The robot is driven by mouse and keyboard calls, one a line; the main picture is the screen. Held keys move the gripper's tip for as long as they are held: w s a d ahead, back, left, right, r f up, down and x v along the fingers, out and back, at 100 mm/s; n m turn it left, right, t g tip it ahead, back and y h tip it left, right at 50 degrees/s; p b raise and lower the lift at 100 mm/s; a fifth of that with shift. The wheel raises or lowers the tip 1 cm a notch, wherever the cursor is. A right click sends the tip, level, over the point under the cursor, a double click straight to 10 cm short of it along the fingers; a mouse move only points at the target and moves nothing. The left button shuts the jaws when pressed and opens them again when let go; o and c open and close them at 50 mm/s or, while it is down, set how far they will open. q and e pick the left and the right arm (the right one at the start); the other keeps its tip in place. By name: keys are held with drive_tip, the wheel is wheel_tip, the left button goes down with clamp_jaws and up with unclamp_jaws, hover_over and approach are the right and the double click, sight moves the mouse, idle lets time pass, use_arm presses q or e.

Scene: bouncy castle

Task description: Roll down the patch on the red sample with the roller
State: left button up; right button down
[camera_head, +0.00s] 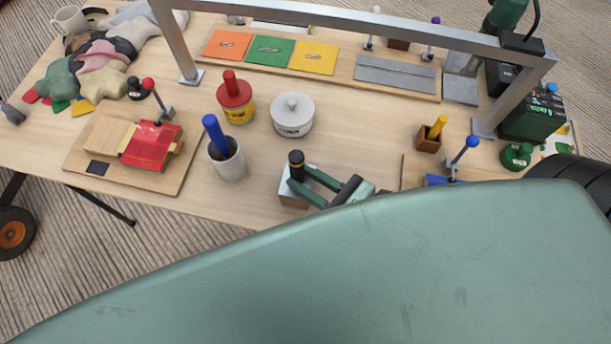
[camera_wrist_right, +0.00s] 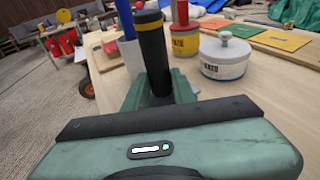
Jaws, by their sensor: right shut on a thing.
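The red sample (camera_head: 139,153) lies on a wooden board at the left of the table, under a small clamp with a red knob (camera_head: 148,84). I cannot make out the patch's edges on it. My right gripper (camera_head: 305,181) is at the table's front middle, shut on the black handle of the roller (camera_head: 296,160), which has a yellow band. The handle stands upright between the fingers and also shows in the right wrist view (camera_wrist_right: 153,55). The roller's lower end is hidden. A pale block (camera_head: 291,198) is just below the gripper. My left gripper is not in view.
A grey cup (camera_head: 229,168) with a blue-handled tool stands between gripper and red sample. A red-and-yellow pot (camera_head: 235,103) and white lidded tin (camera_head: 292,118) stand behind. A metal frame (camera_head: 350,20) spans the table. My own green arm part covers the foreground.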

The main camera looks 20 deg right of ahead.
sight(301, 160)
idle(0.3)
drive_tip(key=shift+c, duration=2.2)
unclamp_jaws()
drive_tip(key=shift+f, duration=0.15)
wheel_tip(301, 160, up, 8)
drive_tip(key=p, duration=0.8)
drive_tip(key=shift+s, duration=0.1)
